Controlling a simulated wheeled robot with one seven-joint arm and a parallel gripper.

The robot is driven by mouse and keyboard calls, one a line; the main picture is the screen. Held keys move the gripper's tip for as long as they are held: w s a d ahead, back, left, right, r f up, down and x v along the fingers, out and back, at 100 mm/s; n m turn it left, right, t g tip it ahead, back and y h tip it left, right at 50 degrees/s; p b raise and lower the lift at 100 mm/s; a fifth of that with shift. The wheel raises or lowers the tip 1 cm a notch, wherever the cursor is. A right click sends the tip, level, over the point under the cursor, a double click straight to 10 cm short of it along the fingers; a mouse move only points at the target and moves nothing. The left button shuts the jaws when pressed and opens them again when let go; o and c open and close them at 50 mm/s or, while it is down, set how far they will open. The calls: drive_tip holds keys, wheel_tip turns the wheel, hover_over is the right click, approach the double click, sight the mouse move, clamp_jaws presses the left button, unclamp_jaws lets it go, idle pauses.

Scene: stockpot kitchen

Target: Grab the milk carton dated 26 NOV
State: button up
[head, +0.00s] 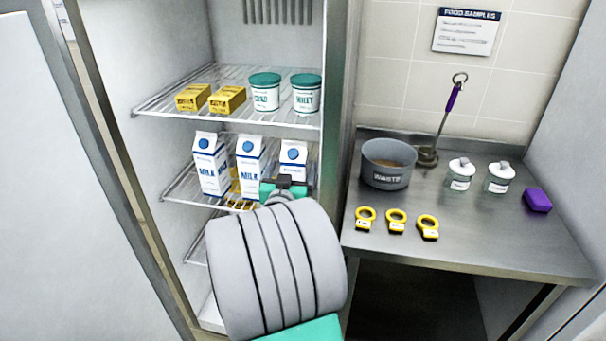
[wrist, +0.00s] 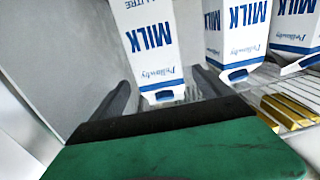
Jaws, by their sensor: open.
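Three white and blue milk cartons stand upright in a row on the fridge's middle shelf: a left carton (head: 210,166), a middle carton (head: 250,165) and a right carton (head: 293,152). No date can be read on any of them. My gripper (head: 285,184) is in front of the right carton and hides its lower part. In the wrist view, where the lettering is upside down, my gripper (wrist: 163,88) is open. One carton (wrist: 148,45) lies ahead between the two fingers, with nothing gripped. Two other cartons (wrist: 236,35) (wrist: 296,40) stand to its right there.
The upper shelf (head: 165,105) holds yellow packs (head: 227,99) and two green-lidded tubs (head: 265,90). The fridge's side wall is close to the fingers.

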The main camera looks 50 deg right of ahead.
drive_tip(key=p+x, duration=0.2)
drive_tip(key=x, duration=0.5)
drive_tip(key=shift+w+d, duration=0.2)
drive_tip(key=shift+d, duration=0.15)
clamp_jaws()
drive_tip(key=shift+r, duration=0.3)
idle(0.4)
